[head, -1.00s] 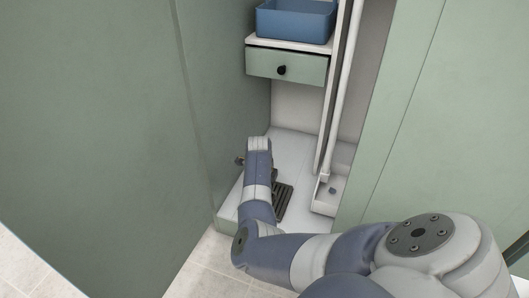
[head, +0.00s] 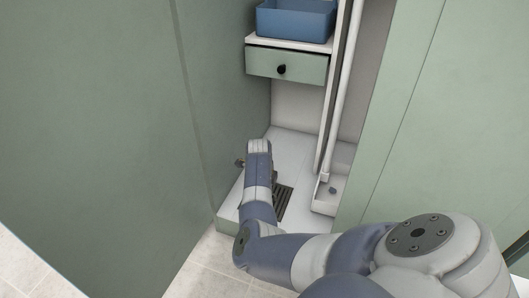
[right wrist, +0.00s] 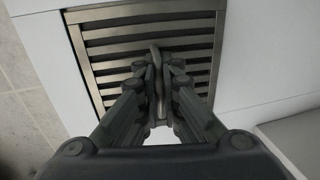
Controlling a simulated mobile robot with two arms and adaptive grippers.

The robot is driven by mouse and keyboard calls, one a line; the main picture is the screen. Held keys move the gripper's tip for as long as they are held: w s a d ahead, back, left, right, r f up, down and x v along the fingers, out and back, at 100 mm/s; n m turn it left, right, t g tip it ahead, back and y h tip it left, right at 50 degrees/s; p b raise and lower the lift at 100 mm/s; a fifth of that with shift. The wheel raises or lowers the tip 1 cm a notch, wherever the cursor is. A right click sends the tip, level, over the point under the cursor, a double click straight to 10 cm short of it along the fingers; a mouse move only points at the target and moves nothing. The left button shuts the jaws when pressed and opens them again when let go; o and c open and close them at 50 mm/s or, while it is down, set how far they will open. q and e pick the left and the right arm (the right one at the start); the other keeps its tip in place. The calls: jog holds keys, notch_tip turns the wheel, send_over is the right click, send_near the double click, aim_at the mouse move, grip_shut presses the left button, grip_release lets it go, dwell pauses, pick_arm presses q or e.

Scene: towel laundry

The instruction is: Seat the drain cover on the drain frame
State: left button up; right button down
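The drain cover (right wrist: 110,48) is a dark slatted metal square; in the head view it shows as a dark grate (head: 283,201) on the white floor, partly behind my right arm. In the right wrist view a brownish metal rim, the drain frame (right wrist: 80,55), borders the slats. The cover looks about level and lined up with this rim; I cannot tell whether it lies fully down. My right gripper (right wrist: 160,62) is above the slats, its fingertips close together on a thin upright piece at the cover's middle. My left gripper is out of view.
A green panel (head: 110,130) stands close on the left and another (head: 450,120) on the right. A green drawer (head: 286,64) and a blue bin (head: 295,20) are above at the back. A white pipe (head: 343,100) drops into a small white tray (head: 325,200) right of the grate.

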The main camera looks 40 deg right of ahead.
jog(key=shift+f, duration=0.2)
jog(key=c, duration=1.7)
grip_release()
jog(key=shift+a+f, duration=0.1)
jog(key=o, duration=0.5)
